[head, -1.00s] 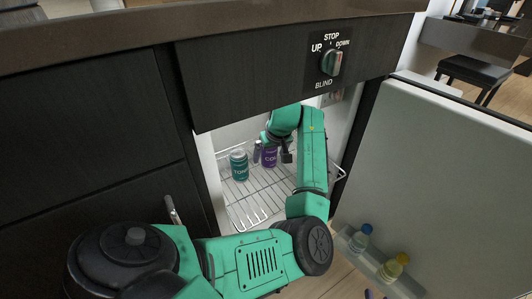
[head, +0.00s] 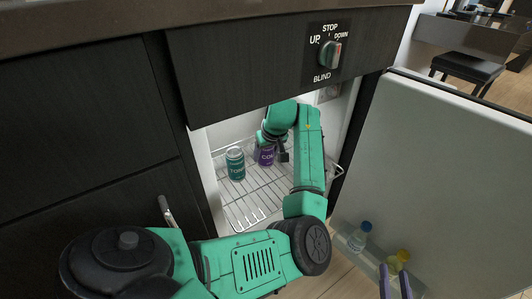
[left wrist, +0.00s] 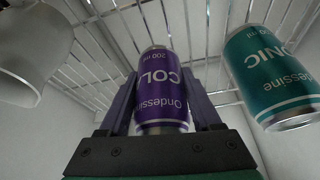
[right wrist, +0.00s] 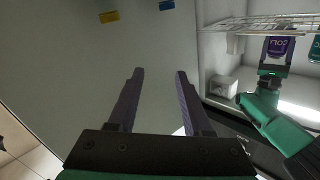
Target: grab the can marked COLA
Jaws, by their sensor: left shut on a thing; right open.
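The purple can marked COLA (head: 266,155) stands on the wire shelf inside the open minibar. In the left wrist view the COLA can (left wrist: 162,85) sits between the two fingers of my left gripper (left wrist: 163,100), which is shut on it. The right wrist view also shows the COLA can (right wrist: 278,47) in my left gripper (right wrist: 272,68). In the head view my left gripper (head: 270,148) is partly hidden behind its own arm. My right gripper (head: 395,282) is open and empty near the open door; it also shows in its own wrist view (right wrist: 160,75).
A teal can marked TONIC (head: 235,164) stands on the wire shelf (head: 245,205), left of the COLA can. The open minibar door (head: 430,150) holds a blue-capped bottle (head: 359,238) and a yellow bottle (head: 398,262). A blind switch (head: 330,54) is on the panel above.

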